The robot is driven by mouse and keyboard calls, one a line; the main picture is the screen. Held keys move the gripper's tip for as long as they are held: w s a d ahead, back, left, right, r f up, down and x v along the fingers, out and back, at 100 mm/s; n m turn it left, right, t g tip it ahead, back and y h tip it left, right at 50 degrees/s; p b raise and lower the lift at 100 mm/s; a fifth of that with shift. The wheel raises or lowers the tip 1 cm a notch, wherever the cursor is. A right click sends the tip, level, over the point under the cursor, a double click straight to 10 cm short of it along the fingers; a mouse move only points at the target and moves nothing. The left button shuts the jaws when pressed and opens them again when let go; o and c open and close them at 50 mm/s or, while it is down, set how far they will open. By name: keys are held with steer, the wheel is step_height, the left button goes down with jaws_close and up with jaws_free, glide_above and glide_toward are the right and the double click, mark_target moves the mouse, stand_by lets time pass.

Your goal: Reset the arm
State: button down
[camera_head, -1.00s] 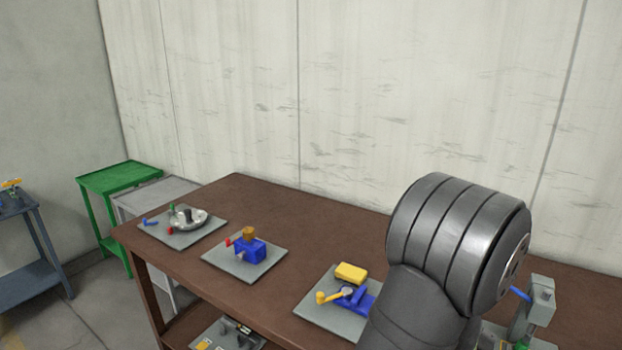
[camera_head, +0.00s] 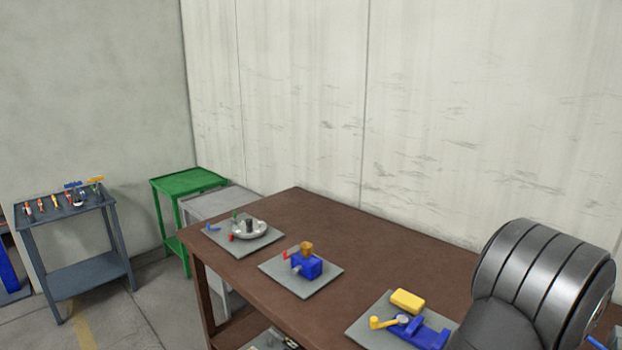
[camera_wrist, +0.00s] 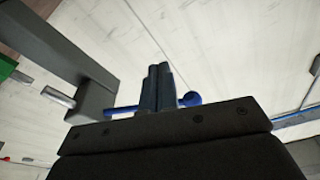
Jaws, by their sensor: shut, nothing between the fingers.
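My gripper (camera_wrist: 159,70) shows in the wrist view with its two dark fingers together and nothing between them. It is out of sight in the head view, where only my arm shows at the right edge. Behind the fingers in the wrist view, a blue bar with a ball end (camera_wrist: 190,99) sticks out from a grey block and post (camera_wrist: 62,45). A metal pin (camera_wrist: 58,97) is on the left of that block. The fingers overlap the bar in the picture; I cannot tell whether they touch it.
The brown table (camera_head: 300,205) bears grey plates with a silver round device (camera_head: 249,229), a blue box-like device (camera_head: 307,266) and a blue device with a yellow handle (camera_head: 425,333). A green cart (camera_head: 190,180) and a blue-grey cart (camera_head: 85,277) with small tools stand at left.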

steer(key=s+a+r, duration=0.2)
steer(key=s+a, duration=0.4)
steer(key=s, duration=0.1)
steer(key=w+d+f, duration=0.2)
steer(key=w+d, duration=0.4)
steer(key=w, duration=0.1)
steer(key=s+a+r+m+g, duration=0.2)
steer(key=s+a+r+m, duration=0.2)
steer(key=s+r+m, duration=0.6)
steer(key=s+d+f+n+g+y, duration=0.4)
steer(key=d+f+n+g, duration=0.1)
steer(key=d+g, duration=0.35)
steer(key=shift+s+a+r+n+g+y, duration=0.15)
steer(key=shift+s+a+n+y, duration=0.35)
steer(key=shift+n+y, duration=0.6)
steer(key=shift+s+a+r+n+g+y, duration=0.1)
steer(key=shift+s+a+n+g+y, duration=0.45)
steer(key=shift+y, duration=0.9)
steer(key=shift+s+a+r+n+t+y, duration=0.1)
steer(key=shift+s+a+n+y, duration=0.1)
steer(key=shift+s+n+y, duration=0.75)
